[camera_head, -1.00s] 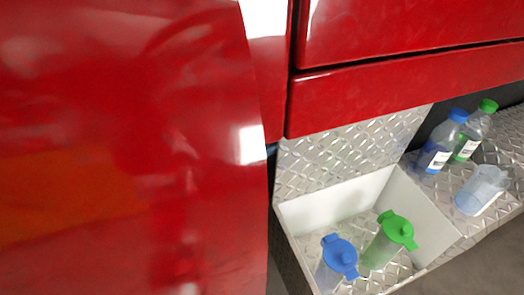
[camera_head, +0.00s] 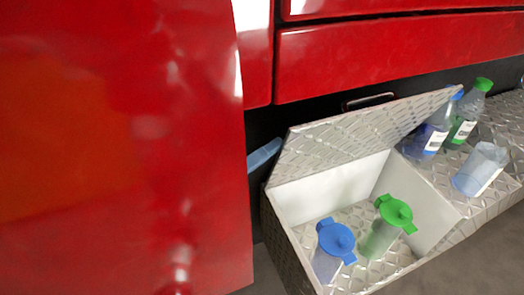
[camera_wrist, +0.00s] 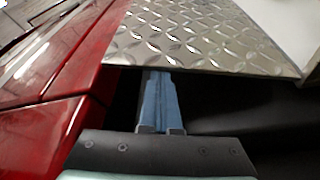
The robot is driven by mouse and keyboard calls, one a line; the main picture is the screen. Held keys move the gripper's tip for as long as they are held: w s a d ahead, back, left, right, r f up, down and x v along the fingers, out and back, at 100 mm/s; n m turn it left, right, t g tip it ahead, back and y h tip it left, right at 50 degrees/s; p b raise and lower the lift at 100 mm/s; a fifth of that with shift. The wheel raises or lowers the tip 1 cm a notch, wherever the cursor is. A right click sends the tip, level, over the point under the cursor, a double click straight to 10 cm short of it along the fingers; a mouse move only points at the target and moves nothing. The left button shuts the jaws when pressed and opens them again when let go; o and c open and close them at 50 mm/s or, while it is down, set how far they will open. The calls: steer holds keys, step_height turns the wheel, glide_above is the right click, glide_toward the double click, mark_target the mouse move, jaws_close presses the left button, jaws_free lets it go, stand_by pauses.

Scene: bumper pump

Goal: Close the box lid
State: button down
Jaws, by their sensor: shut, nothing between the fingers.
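The box (camera_head: 330,190) has white inner walls and a diamond-plate outside, and stands open in the head view. Its diamond-plate lid (camera_head: 345,132) is hinged at the back and leans forward over the box, partly lowered. My gripper's blue fingers (camera_head: 266,153) are at the lid's left edge, partly hidden behind it. In the wrist view the shut, empty fingers (camera_wrist: 157,82) reach to the edge of the lid (camera_wrist: 205,35); I cannot tell whether they touch it.
A blue-lidded jug (camera_head: 333,250) and a green-lidded jug (camera_head: 385,228) stand inside the box. On the ledge to the right are a blue-capped bottle (camera_head: 432,132), a green-capped bottle (camera_head: 467,115) and a clear cup (camera_head: 480,170). Red panels (camera_head: 400,55) rise behind.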

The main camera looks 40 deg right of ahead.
steer(key=shift+s+a+f+m+g+h+b, duration=0.45)
steer(key=shift+s+f+m+g+b, duration=0.5)
steer(key=shift+s+f+m+b, duration=2.65)
steer(key=shift+s+a+f+m+g+h+b, duration=0.2)
steer(key=shift+s+a+f+m+g+b, duration=1.15)
steer(key=shift+b, duration=4.7)
steer(key=shift+s+d+f+m+g+h+b, duration=0.4)
steer(key=shift+s+f+m+b, duration=0.85)
steer(key=shift+f+m+b, duration=2.8)
steer(key=shift+a+r+n+b, duration=0.15)
steer(key=shift+r+n+b, duration=0.25)
steer(key=shift+n+b, duration=0.6)
steer(key=shift+p, duration=0.3)
step_height(320, 180, up, 10)
steer(key=p, duration=0.5)
steer(key=shift+r, duration=0.1)
